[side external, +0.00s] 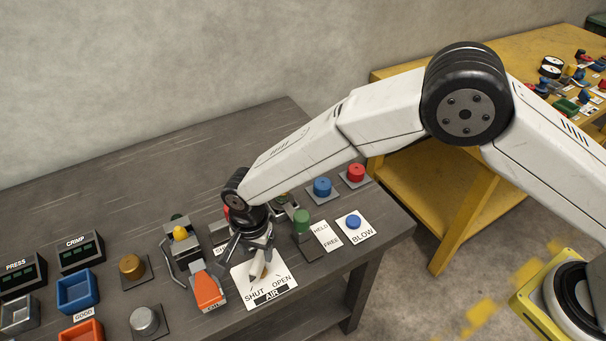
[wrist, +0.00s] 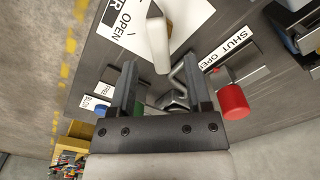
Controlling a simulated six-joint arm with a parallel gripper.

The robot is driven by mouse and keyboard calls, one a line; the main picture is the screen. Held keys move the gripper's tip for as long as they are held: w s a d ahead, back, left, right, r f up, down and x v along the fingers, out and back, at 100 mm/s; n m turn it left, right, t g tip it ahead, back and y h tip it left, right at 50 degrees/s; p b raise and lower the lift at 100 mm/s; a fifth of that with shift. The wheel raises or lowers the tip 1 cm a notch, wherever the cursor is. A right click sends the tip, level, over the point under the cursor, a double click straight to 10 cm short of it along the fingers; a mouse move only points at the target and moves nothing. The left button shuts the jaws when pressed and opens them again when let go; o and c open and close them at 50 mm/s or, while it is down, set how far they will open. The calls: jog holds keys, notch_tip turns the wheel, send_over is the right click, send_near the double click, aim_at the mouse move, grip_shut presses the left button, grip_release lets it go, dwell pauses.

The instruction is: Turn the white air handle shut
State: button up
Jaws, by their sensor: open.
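The white air handle (side external: 254,277) sits on a white plate (side external: 281,266) marked SHUT, OPEN and AIR near the table's front edge. My gripper (side external: 258,252) is above the plate, over the handle, and partly hides it. In the wrist view, the handle (wrist: 157,42) points down the picture towards the gap between my fingertips (wrist: 160,68). The jaws are open with space on both sides of the handle's end. Contact cannot be seen. OPEN is readable left of the handle in the wrist view, while SHUT beside the handle is out of that view.
An orange-handled clamp (side external: 208,290) stands close on the left. A green knob (side external: 302,221) by a HELD/FREE label and a blue BLOW button (side external: 353,222) are to the right. A red knob (wrist: 233,101) by another SHUT/OPEN label is near my gripper. The back of the table is clear.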

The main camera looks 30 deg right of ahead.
aim_at(261, 256)
jog(key=shift+r, duration=1.85)
jog(key=shift+w+d+r, duration=0.15)
jog(key=shift+d+r, duration=0.1)
jog(key=shift+d, duration=0.25)
jog(key=d+r+n+t, duration=0.15)
jog(key=d+r, duration=0.25)
jog(key=d, duration=0.5)
jog(key=d+r+n, duration=0.3)
jog(key=d, duration=0.7)
jog(key=s+d+r+n+t, duration=0.1)
jog(key=s+d+n, duration=0.3)
jog(key=s+d, duration=0.9)
jog(key=shift+s+d+r+n, duration=0.35)
jog(key=shift+d+r, duration=0.3)
jog(key=shift+d, duration=0.35)
